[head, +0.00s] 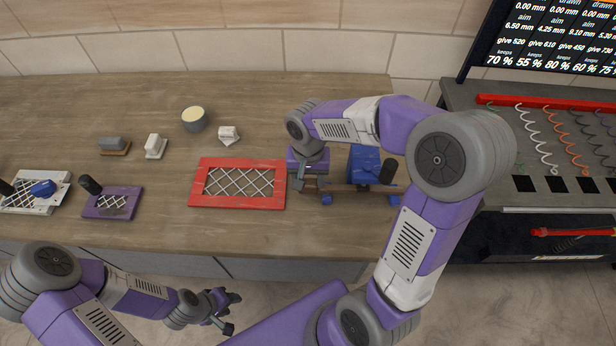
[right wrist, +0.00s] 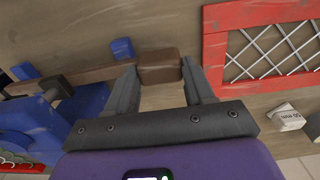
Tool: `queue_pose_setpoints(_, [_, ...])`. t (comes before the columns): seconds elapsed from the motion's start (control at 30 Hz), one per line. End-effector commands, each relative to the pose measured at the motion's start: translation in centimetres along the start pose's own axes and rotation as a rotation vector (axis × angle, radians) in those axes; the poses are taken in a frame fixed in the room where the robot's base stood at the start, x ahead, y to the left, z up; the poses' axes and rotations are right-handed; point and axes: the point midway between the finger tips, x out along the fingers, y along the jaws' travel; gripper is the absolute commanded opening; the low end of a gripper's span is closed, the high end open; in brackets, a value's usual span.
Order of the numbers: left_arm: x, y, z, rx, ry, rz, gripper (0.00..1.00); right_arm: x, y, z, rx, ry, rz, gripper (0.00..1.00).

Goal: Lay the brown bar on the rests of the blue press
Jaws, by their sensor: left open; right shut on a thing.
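The blue press (head: 365,163) with its black handle (head: 388,171) stands on the bench right of centre, partly hidden by my right arm. The brown bar (head: 348,188) runs left to right along the front of the press. Its left end is in my right gripper (head: 308,186), which is shut on it. In the right wrist view the bar (right wrist: 160,67) sits between the fingers. It reaches across beside two blue rests (right wrist: 122,48), which also show in the head view (head: 326,199). I cannot tell whether it touches them. My left gripper (head: 230,312) is open and empty, in front of the bench.
A red frame with wire mesh (head: 236,206) lies just left of the right gripper. A purple frame (head: 125,203), a white frame (head: 22,205), small blocks (head: 155,146) and a round pot (head: 194,119) lie further left. A rack of coiled wires (head: 540,140) stands at the right.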

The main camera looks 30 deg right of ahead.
Motion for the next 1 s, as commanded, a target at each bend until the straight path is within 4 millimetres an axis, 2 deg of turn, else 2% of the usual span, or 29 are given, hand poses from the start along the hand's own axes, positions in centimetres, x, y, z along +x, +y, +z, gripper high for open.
queue_pose_setpoints(0.27, [0.5, -0.2, 0.0, 0.0, 0.0, 0.0, 0.43, 0.6, 0.0, 0.0, 0.0, 0.0, 0.0, 0.15])
queue_pose_setpoints(0.3, [0.4, -0.1, 0.0, 0.0, 0.0, 0.0, 0.43, 0.5, 0.0, 0.0, 0.0, 0.0, 0.0, 0.59])
queue_pose_setpoints(0.47, [0.4, -0.1, 0.0, 0.0, 0.0, 0.0, 0.43, 0.5, 0.0, 0.0, 0.0, 0.0, 0.0, 0.82])
queue_pose_setpoints(0.77, [0.3, -0.1, 0.0, 0.0, 0.0, 0.0, 0.43, 0.3, 0.0, 0.0, 0.0, 0.0, 0.0, 0.82])
queue_pose_setpoints(0.87, [-0.1, 0.0, 0.0, 0.0, 0.0, 0.0, 0.43, -0.7, 0.0, 0.0, 0.0, 0.002, -0.001, 0.82])
queue_pose_setpoints(1.0, [-0.8, 0.3, 0.0, 0.0, 0.0, 0.0, 0.43, -3.2, -0.1, -0.1, 0.0, 0.003, -0.003, 0.82])
